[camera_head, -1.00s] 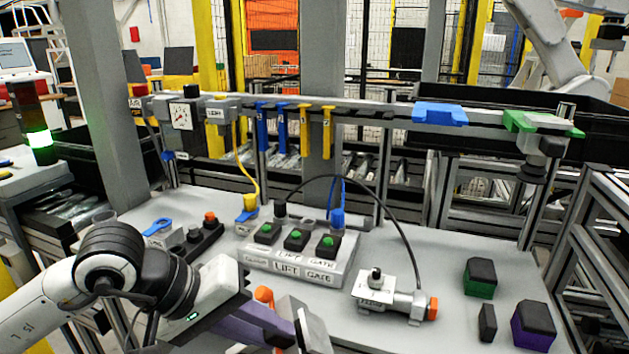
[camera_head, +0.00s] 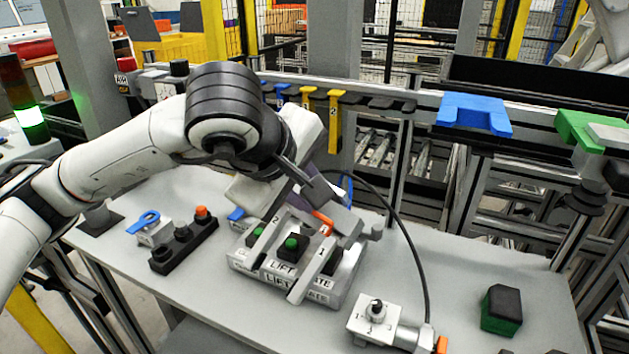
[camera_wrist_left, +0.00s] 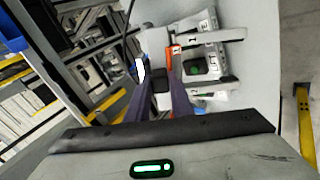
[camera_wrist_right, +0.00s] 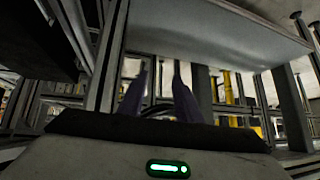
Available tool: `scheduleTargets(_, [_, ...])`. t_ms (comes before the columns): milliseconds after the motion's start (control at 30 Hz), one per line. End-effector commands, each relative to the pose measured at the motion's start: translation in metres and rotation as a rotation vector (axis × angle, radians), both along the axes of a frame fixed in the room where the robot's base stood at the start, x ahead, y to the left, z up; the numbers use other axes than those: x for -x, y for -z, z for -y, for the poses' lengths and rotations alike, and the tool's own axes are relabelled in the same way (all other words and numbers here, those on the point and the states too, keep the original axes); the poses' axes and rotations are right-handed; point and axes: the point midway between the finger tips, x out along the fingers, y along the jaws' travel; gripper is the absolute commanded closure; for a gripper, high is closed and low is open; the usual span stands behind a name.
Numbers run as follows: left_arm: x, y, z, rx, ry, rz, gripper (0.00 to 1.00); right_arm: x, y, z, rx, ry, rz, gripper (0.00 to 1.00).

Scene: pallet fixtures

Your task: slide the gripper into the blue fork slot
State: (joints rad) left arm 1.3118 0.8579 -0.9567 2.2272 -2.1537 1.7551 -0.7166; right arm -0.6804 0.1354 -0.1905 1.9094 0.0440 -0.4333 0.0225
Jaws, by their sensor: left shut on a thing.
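The blue fork slot (camera_head: 475,115) is an empty blue bracket on the rail at the back right. My left gripper (camera_head: 325,195) is shut on a grey tool gripper (camera_head: 322,262) with two prongs marked 1 and 2 and an orange part. The prongs appear tilted in front of the button box, left of and below the blue slot. In the left wrist view my left fingers (camera_wrist_left: 158,66) enclose a dark part; the numbered prongs (camera_wrist_left: 180,48) lie beyond. My right gripper (camera_wrist_right: 159,70) shows in its wrist view, fingers apart and nothing between them.
The LIFT GATE button box (camera_head: 270,280) stands below the held tool. A green fork (camera_head: 590,130) holds another tool at right. A black cable (camera_head: 408,230) arches from the box to a grey valve (camera_head: 378,318). A green-and-black block (camera_head: 501,310) stands front right.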

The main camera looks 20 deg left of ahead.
Motion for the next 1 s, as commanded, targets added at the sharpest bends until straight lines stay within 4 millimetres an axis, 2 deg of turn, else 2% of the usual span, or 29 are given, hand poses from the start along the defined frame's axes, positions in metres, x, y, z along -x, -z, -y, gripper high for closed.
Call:
scheduleTargets(467, [-0.002,-0.009,0.000,0.002,-0.001,0.009,1.00,0.005,0.006,0.000,0.001,-0.001,-0.012,0.69])
scheduleTargets(633, [-0.001,-0.026,0.001,0.003,0.001,0.011,1.00,0.005,0.014,0.000,0.001,-0.001,-0.012,0.69])
scheduleTargets(1000, [-0.001,-0.069,0.000,0.002,0.001,0.009,1.00,0.005,0.010,0.000,0.001,-0.001,-0.012,0.69])
